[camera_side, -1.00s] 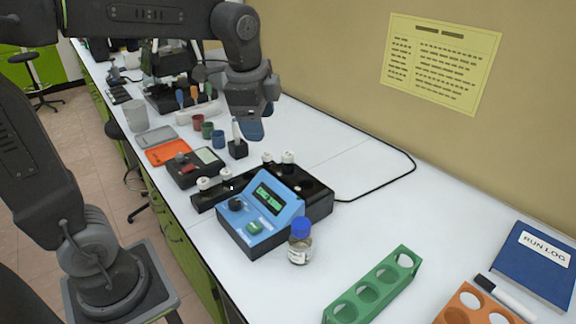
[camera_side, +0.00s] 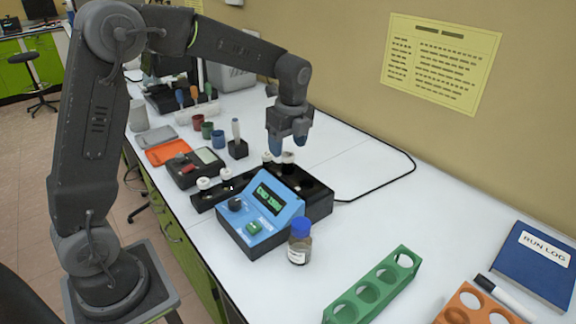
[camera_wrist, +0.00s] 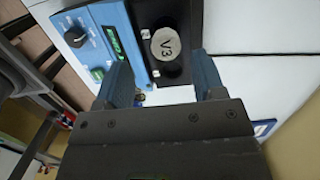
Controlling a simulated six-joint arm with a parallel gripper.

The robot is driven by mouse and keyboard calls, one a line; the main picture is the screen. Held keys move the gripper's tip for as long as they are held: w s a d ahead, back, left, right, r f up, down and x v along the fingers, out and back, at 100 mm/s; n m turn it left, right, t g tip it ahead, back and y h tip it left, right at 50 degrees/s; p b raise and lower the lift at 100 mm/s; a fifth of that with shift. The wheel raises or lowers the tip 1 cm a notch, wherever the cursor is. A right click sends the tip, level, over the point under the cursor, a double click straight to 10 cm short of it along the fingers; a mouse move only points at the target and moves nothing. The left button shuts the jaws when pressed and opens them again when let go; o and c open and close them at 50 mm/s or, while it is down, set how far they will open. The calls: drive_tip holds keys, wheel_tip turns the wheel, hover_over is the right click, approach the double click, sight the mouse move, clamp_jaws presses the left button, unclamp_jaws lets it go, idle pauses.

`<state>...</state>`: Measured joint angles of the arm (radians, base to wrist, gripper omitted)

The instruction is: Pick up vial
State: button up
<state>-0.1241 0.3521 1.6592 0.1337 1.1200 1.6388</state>
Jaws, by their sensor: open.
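A vial with a round pale top marked V3 (camera_wrist: 165,43) stands in a black block, seen from above in the wrist view. White-capped vials stand in the black block (camera_side: 318,204) around the blue instrument (camera_side: 262,220); one cap (camera_side: 288,157) is just below my gripper (camera_side: 287,146) in the side view. A glass vial with a blue cap (camera_side: 300,228) stands upright on the bench. My gripper is open, its blue fingers apart and pointing down, with nothing held. In the wrist view the V3 top lies beyond the gap between the fingertips (camera_wrist: 163,72).
A green rack (camera_side: 372,289) and an orange rack (camera_side: 462,302) are at the front right, with a blue log book (camera_side: 535,275). A grey meter (camera_side: 195,168) and small coloured cups (camera_side: 218,140) are at left. The bench along the wall is mostly clear.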

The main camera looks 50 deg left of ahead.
sight(288, 154)
drive_tip(key=shift+w+a+f, duration=0.1)
drive_tip(key=shift+a+f, duration=0.05)
drive_tip(key=shift+f, duration=0.8)
drive_tip(key=shift+w+a+f, duration=0.1)
drive_tip(key=shift+w+f, duration=0.05)
drive_tip(key=shift+f, duration=0.85)
drive_tip(key=shift+w+a+f, duration=0.1)
drive_tip(key=shift+a+f, duration=0.05)
drive_tip(key=shift+f, duration=0.8)
drive_tip(key=shift+c, duration=0.3)
drive_tip(key=c, duration=1)
drive_tip(key=shift+r, duration=0.15)
